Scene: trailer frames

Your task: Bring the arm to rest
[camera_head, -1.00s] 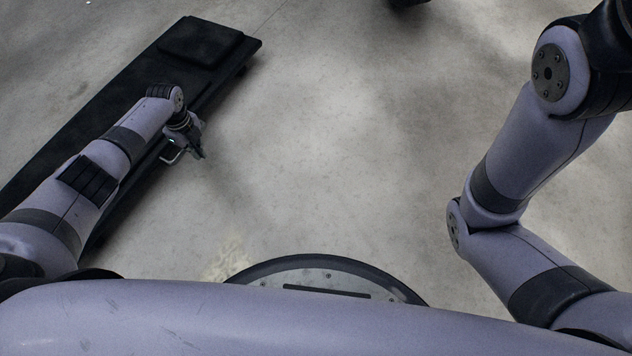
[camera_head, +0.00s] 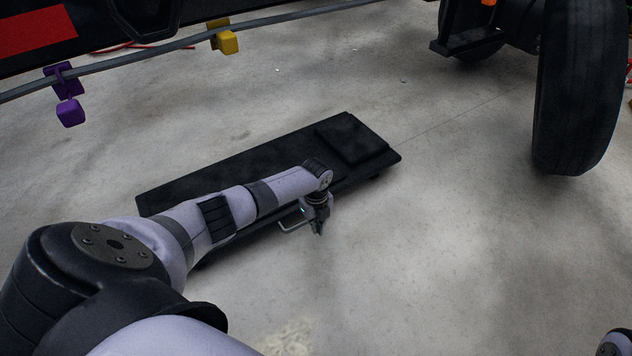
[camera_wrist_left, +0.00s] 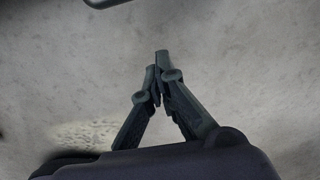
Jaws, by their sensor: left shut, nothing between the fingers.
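My left arm comes in from the left in the head view, and my left gripper (camera_head: 318,228) hangs at its end, pointing down over the floor by the near edge of a black creeper board. In the left wrist view the two fingers of the left gripper (camera_wrist_left: 158,68) meet at their tips, shut with nothing between them. Bare floor lies beyond the fingertips. My right gripper is out of view; a small piece at the bottom right corner of the head view is too cropped to tell.
The black creeper board (camera_head: 240,160), with a raised pad (camera_head: 350,137), lies on the concrete floor behind my left arm. A large black tyre (camera_head: 580,90) stands at the right. A grey cable (camera_head: 150,58) with a purple block (camera_head: 70,112) and a yellow block (camera_head: 228,42) crosses the upper left. Floor at centre right is clear.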

